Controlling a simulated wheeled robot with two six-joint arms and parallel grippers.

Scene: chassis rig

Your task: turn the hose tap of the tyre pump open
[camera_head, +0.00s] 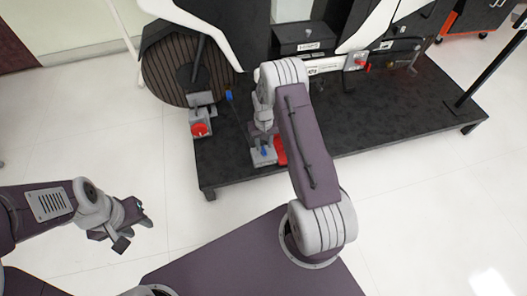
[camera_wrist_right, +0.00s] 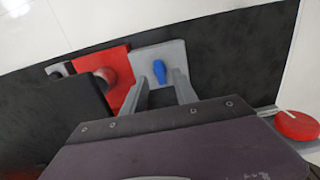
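A blue lever, which looks like the hose tap (camera_wrist_right: 159,71), stands out from a light grey plate (camera_wrist_right: 143,58) in the right wrist view. It also shows as a small blue spot in the head view (camera_head: 264,152). The red body beside it, apparently the tyre pump (camera_wrist_right: 118,72), is partly hidden by my right arm in the head view (camera_head: 281,150). My right gripper (camera_wrist_right: 162,88) is open. Its two grey fingers point at the plate, with the blue lever between their tips; contact cannot be told. My left gripper (camera_head: 134,229) appears open and empty over the white floor.
A black platform (camera_head: 375,118) carries the rig. A red round knob (camera_head: 200,130) on a grey bracket is at its front left, beside a dark wheel (camera_head: 165,65). Another blue-tipped lever (camera_head: 229,95) stands between. White floor (camera_head: 95,140) is clear around my left gripper.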

